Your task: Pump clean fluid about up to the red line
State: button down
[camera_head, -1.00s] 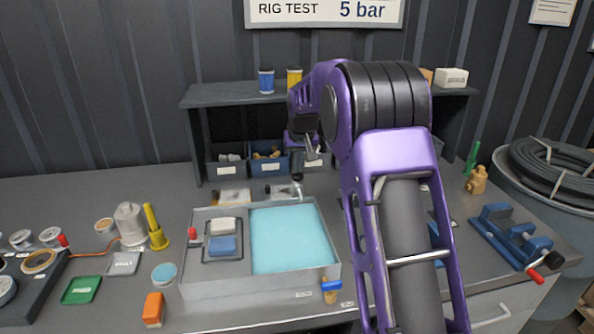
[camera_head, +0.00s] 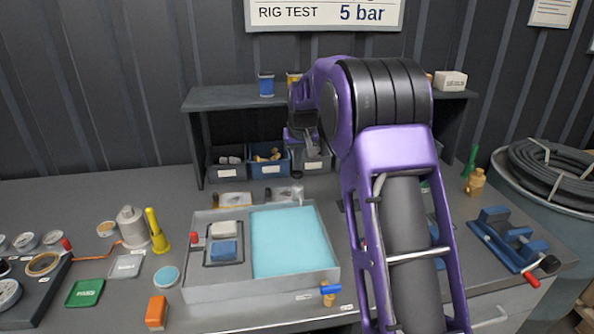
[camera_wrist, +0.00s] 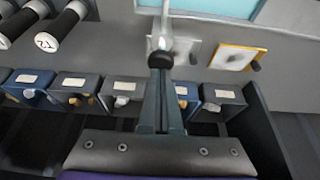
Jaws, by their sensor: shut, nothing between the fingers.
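A grey basin (camera_head: 213,289) holds clear light-blue fluid (camera_head: 291,241) in its right part. A pale metal fitting (camera_head: 298,194) stands at the basin's back edge; in the wrist view it is the shiny upright piece (camera_wrist: 163,38). My gripper (camera_wrist: 160,72) is shut, with a dark round knob (camera_wrist: 160,60) right at its fingertips. The knob is not between the fingers; whether they touch it I cannot tell. I see no red line on any vessel.
A shelf (camera_head: 225,98) stands over blue and grey parts bins (camera_head: 270,162) close behind my gripper. A blue vise-like fixture (camera_head: 508,240) is at right. My arm hides the bench's middle right.

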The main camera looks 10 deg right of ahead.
notch_tip(320, 180, up, 3)
jog(key=shift+p, duration=1.2)
jog(key=shift+r, duration=2.05)
